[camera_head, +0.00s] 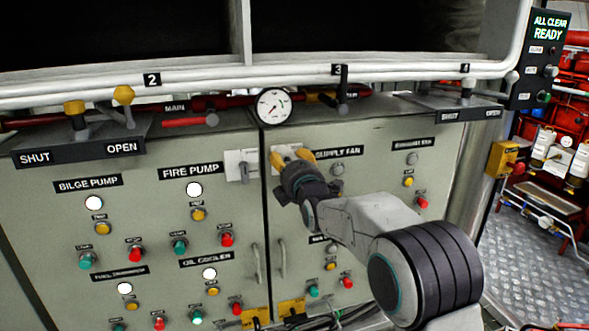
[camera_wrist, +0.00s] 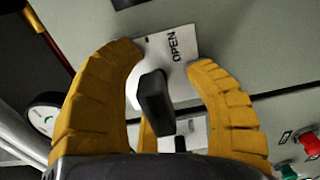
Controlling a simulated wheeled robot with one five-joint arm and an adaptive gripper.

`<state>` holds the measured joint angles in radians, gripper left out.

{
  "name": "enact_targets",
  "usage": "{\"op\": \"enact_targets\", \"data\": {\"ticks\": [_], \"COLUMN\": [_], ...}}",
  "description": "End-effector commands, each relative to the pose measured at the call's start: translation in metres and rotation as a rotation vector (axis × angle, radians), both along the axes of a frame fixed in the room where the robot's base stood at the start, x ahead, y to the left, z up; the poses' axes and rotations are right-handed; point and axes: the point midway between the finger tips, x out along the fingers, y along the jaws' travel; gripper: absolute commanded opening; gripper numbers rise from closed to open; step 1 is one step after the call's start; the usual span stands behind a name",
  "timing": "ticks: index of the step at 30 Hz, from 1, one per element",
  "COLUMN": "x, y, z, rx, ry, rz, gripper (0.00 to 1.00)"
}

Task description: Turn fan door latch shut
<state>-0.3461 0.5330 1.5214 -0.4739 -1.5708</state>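The fan door latch shows in the wrist view as a black handle (camera_wrist: 154,103) in front of a white plate (camera_wrist: 165,55) marked OPEN. My gripper (camera_wrist: 165,60) is open, with one yellow finger on each side of the handle and visible gaps between. In the head view my gripper (camera_head: 291,156) is at the upper left of the SUPPLY FAN door and hides the handle. A white plate with a grey catch (camera_head: 243,167) shows just left of the door seam. The wrist view shows a second white plate, partly hidden, low between the fingers.
A round gauge (camera_head: 273,106) stands just above my gripper. Red pipes and valve levers (camera_head: 125,96) run along the cabinet top. Buttons and lamps (camera_head: 194,190) cover the panels below. Two door handles (camera_head: 257,263) flank the seam lower down. Open floor (camera_head: 545,275) lies at right.

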Motion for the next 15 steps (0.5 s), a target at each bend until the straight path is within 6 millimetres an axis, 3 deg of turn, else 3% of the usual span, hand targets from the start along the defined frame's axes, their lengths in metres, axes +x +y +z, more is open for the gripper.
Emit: {"op": "enact_targets", "data": {"ticks": [1, 15], "x": [0.000, -0.020], "y": [0.000, -0.007], "z": [0.008, 0.005], "rx": [0.007, 0.006], "ry": [-0.021, -0.016], "rz": [0.000, 0.000], "gripper": [0.45, 0.45]}}
